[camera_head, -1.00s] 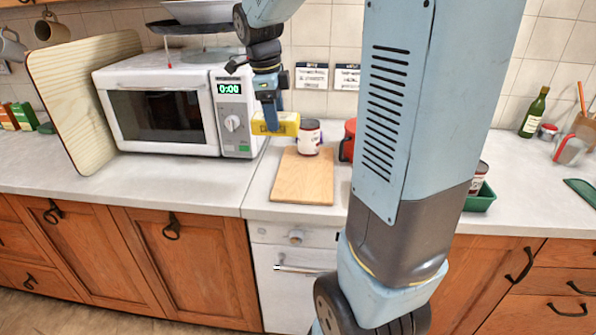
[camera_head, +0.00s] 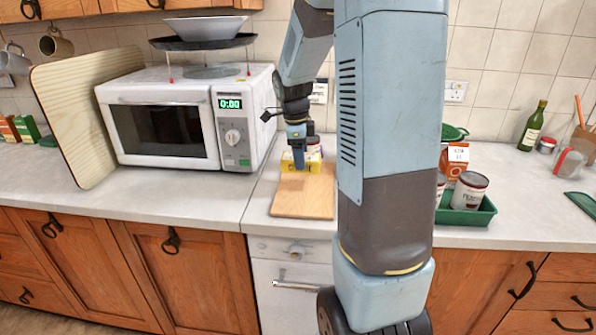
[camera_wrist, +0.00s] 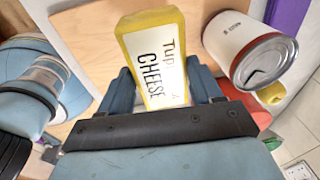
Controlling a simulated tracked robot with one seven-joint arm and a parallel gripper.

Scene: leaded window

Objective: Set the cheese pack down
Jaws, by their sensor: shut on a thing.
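The yellow cheese pack (camera_head: 312,165) is over the back part of the wooden chopping board (camera_head: 303,198). In the wrist view the pack (camera_wrist: 150,62) shows its white label reading "CHEESE". My gripper (camera_head: 299,158) points down and is shut on the pack, with one finger on each side of it. The pack's underside is hidden, so I cannot tell whether it touches the board.
A white tin (camera_wrist: 250,48) is close beside the pack, mostly hidden in the head view. The microwave (camera_head: 190,120) stands left of the board. A green tray (camera_head: 465,216) with tins and a carton is to the right. The board's front is clear.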

